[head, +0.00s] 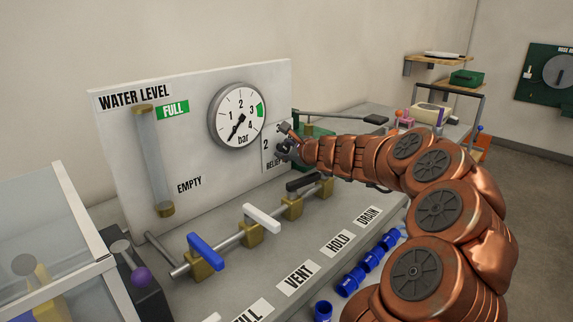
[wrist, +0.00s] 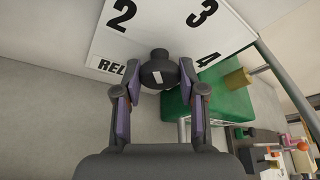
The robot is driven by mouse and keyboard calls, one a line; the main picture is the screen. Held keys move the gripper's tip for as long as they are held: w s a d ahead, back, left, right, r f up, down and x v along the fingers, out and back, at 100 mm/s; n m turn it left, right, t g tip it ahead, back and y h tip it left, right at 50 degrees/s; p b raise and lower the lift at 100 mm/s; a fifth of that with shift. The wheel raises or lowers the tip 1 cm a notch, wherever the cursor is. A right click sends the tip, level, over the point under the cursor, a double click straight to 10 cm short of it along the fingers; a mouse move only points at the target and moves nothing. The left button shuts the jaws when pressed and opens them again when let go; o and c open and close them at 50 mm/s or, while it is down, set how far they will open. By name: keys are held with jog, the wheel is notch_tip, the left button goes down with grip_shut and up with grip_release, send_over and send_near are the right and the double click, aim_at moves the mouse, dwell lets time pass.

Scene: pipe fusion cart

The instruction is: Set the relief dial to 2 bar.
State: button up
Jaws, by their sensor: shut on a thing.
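The relief dial (wrist: 158,71) is a dark round knob with a short white mark, on a white plate with a 2, a 3 and a 4 around it. In the wrist view the 2 is up and left, the 3 up and right, the 4 at right. The white mark tilts slightly; I cannot tell which number it points to. My gripper (wrist: 160,78) is shut on the dial, one finger on each side. In the head view my gripper (head: 287,146) is at the panel's right end and hides most of the dial.
A pressure gauge (head: 238,116) is left of my gripper, its needle pointing to the lower left. Valves with blue (head: 206,251), white (head: 262,217) and dark handles stand below. A green block (wrist: 222,92) is close to my right finger.

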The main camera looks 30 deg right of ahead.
jog(key=shift+a+f+n+t+h+b, duration=0.15)
jog(key=shift+f+n+t+h+b, duration=0.2)
jog(key=shift+n+b, duration=1.05)
jog(key=shift+r+m+h+b, duration=0.1)
jog(key=shift+m+h+b, duration=0.2)
jog(key=shift+b, duration=0.7)
jog(key=shift+r, duration=0.15)
jog(key=o, duration=1.1)
jog(key=shift+o, duration=0.2)
jog(key=shift+r, duration=0.1)
